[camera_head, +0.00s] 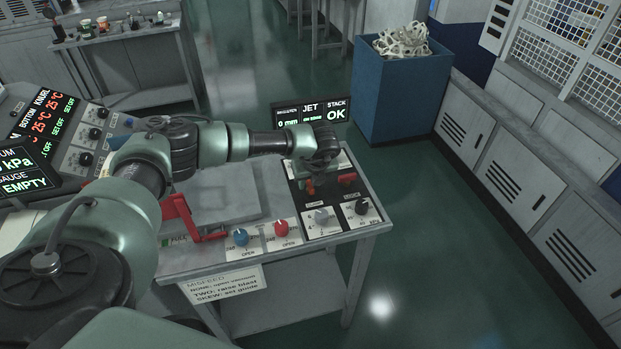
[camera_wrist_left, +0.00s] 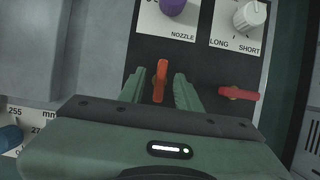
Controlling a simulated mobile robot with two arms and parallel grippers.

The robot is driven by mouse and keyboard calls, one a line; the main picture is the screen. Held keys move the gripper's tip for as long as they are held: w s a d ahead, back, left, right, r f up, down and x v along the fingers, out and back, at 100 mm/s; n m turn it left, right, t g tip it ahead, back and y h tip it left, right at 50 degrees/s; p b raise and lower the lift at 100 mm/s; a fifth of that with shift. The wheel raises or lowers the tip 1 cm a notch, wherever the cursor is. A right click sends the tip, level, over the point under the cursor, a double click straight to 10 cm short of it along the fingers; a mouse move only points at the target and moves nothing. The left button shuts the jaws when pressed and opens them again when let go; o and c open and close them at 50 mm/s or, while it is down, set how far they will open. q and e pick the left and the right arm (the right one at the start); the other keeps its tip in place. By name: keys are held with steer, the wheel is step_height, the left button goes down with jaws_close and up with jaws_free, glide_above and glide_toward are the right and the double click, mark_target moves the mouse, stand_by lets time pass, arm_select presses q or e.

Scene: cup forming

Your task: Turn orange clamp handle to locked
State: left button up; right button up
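The orange clamp handle (camera_wrist_left: 160,84) stands on a dark panel strip in the left wrist view, pointing roughly up and down the picture. My left gripper (camera_wrist_left: 160,80) is open, with one green finger on each side of the handle and a small gap on both sides. In the head view the left hand (camera_head: 322,160) is over the dark panel at the bench's right end, and an orange bit of the handle (camera_head: 310,187) shows just below it. My right gripper is in neither view.
A red handle (camera_wrist_left: 238,93) lies close to the right of the left gripper. A purple nozzle knob (camera_wrist_left: 173,6) and a white knob (camera_wrist_left: 249,16) are beyond it. Blue (camera_head: 241,237) and red knobs (camera_head: 281,228) line the bench front. A blue bin (camera_head: 395,105) stands behind.

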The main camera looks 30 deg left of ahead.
arm_select(q)
steer(key=shift+f, duration=0.15)
jaws_close()
